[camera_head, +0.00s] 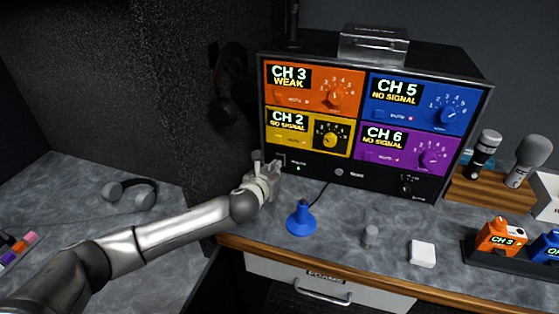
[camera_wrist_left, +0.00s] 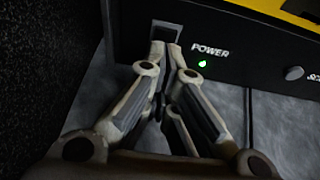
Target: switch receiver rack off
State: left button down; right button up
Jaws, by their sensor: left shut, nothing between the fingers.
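The receiver rack (camera_head: 320,170) is a black box on the counter. Its orange, blue, yellow and purple panels have lit displays: CH 3 WEAK, and CH 5, CH 2 and CH 6 NO SIGNAL. My left gripper (camera_head: 267,163) is shut and empty at the rack's lower left front corner. In the left wrist view, its fingertips (camera_wrist_left: 165,48) are at the dark power switch (camera_wrist_left: 167,32), partly covering it. I cannot tell whether they touch it. The green light (camera_wrist_left: 202,64) under the POWER label is lit. My right gripper is not in view.
A blue cone-shaped stand (camera_head: 301,220), a small grey cylinder (camera_head: 371,236) and a white block (camera_head: 422,254) stand in front of the rack. Microphones (camera_head: 530,158) and an orange CH 3 pack (camera_head: 500,237) are at the right. Headphones (camera_head: 133,192) lie on the left counter.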

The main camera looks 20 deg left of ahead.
pick_arm(q)
jog(key=shift+x, duration=1.05)
dwell(0.4)
jog(key=shift+r, duration=0.1)
jog(key=shift+s+r+p, duration=0.2)
jog(key=shift+s+p, duration=0.35)
jog(key=shift+p, duration=0.15)
jog(key=p+v, duration=0.3)
jog(key=v, duration=0.1)
jog(key=shift+p+v, duration=0.75)
jog(key=shift+v, duration=0.05)
jog(key=shift+f, duration=0.1)
